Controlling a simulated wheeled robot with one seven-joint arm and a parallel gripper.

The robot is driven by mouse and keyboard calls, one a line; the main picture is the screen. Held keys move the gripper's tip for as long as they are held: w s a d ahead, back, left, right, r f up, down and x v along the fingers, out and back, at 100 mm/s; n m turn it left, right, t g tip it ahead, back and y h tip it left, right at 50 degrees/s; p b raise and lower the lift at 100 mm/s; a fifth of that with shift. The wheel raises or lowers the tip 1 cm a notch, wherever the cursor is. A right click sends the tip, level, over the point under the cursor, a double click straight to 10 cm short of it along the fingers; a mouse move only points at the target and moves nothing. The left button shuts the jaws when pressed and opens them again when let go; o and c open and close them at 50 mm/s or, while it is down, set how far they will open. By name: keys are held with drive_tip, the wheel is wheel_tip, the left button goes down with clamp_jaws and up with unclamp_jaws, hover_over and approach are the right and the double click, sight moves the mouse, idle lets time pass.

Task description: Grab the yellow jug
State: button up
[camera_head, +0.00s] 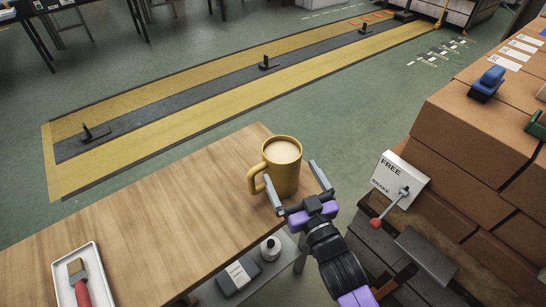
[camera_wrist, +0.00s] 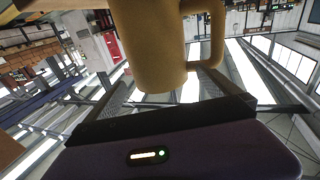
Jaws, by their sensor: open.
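The yellow jug (camera_head: 284,178) stands upright near the far right corner of the wooden table, filled with a pale tan liquid. Its handle is on its left side in the head view. My gripper (camera_head: 295,182) is open at the near side of the jug, with one finger to the left near the handle and one to the right. In the wrist view the jug (camera_wrist: 160,45) fills the upper middle, just beyond the gripper (camera_wrist: 162,92), with its handle at the right. I cannot tell whether the fingers touch it.
The wooden table (camera_head: 150,215) is clear left of the jug, up to a white tray (camera_head: 92,258) holding a red-handled brush (camera_head: 79,285). Right of my arm are a brake lever box (camera_head: 399,180) and stacked brown blocks (camera_head: 470,135). A shelf below holds a bottle (camera_head: 271,248).

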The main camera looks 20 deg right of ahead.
sight(275, 148)
wheel_tip(275, 148, down, 3)
drive_tip(key=shift+w+r+g, duration=0.15)
drive_tip(key=shift+r+g, duration=0.05)
drive_tip(key=shift+g, duration=0.1)
drive_tip(key=shift+w+d+r, duration=0.1)
drive_tip(key=shift+w+r, duration=0.05)
drive_tip(key=w, duration=0.2)
drive_tip(key=w+p, duration=0.1)
drive_tip(key=w, duration=0.1)
drive_tip(key=w+p, duration=0.1)
drive_tip(key=w, duration=0.1)
drive_tip(key=shift+r, duration=0.25)
drive_tip(key=shift+w+f+p, duration=0.2)
drive_tip(key=shift+w+p, duration=0.1)
drive_tip(key=shift+w, duration=0.25)
drive_tip(key=c, duration=1.1)
drive_tip(key=shift+c, duration=0.7)
drive_tip(key=shift+r, duration=0.15)
